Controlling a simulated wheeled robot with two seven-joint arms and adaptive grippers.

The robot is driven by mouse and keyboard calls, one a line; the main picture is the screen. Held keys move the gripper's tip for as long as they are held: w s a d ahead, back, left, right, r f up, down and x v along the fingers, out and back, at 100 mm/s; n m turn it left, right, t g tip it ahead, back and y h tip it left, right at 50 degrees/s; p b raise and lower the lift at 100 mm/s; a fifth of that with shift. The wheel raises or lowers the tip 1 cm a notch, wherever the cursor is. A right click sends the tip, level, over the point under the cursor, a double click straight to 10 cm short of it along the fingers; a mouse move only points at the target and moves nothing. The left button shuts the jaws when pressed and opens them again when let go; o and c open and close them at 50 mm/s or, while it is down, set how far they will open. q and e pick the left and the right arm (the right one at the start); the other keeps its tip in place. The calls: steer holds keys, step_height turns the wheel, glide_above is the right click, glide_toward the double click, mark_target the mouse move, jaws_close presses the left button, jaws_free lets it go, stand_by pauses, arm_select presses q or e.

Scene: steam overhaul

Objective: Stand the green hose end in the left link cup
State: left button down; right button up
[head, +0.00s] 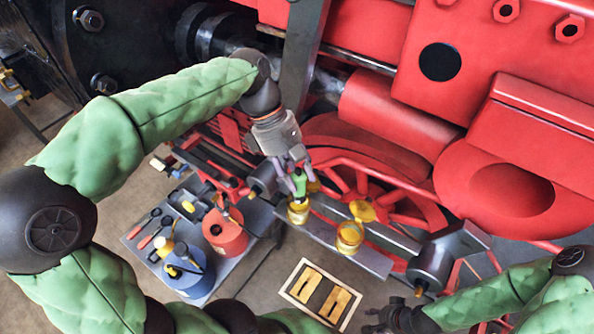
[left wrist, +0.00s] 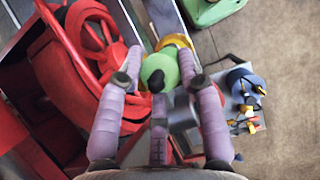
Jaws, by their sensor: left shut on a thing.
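The green hose end (head: 300,186) is held between the fingers of my left gripper (head: 297,172), directly above the left link cup (head: 298,214). The cup is a brass-yellow pot on the grey link bar. The hose end's lower tip overlaps the cup's mouth in the head view; I cannot tell whether it is inside. In the left wrist view the green hose end (left wrist: 160,68) sits between the finger pads, with a yellow rim (left wrist: 176,42) behind it. My right gripper (head: 385,322) is at the bottom edge, dark and partly cut off.
A second brass cup (head: 350,236) stands to the right on the bar, with a yellow round lid (head: 362,210) beside it. Red wheel spokes are close behind. A grey table (head: 205,278) at left holds a red can (head: 224,233), a blue can (head: 188,272) and tools.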

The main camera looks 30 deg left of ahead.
arm_select(q)
steer(key=shift+f+b, duration=1.4)
steer(key=shift+f, duration=1.15)
steer(key=c, duration=0.7)
jaws_free()
steer(key=shift+c, duration=0.2)
steer(key=v, duration=1.2)
steer(key=shift+s+d, duration=0.1)
steer(key=shift+d, duration=0.05)
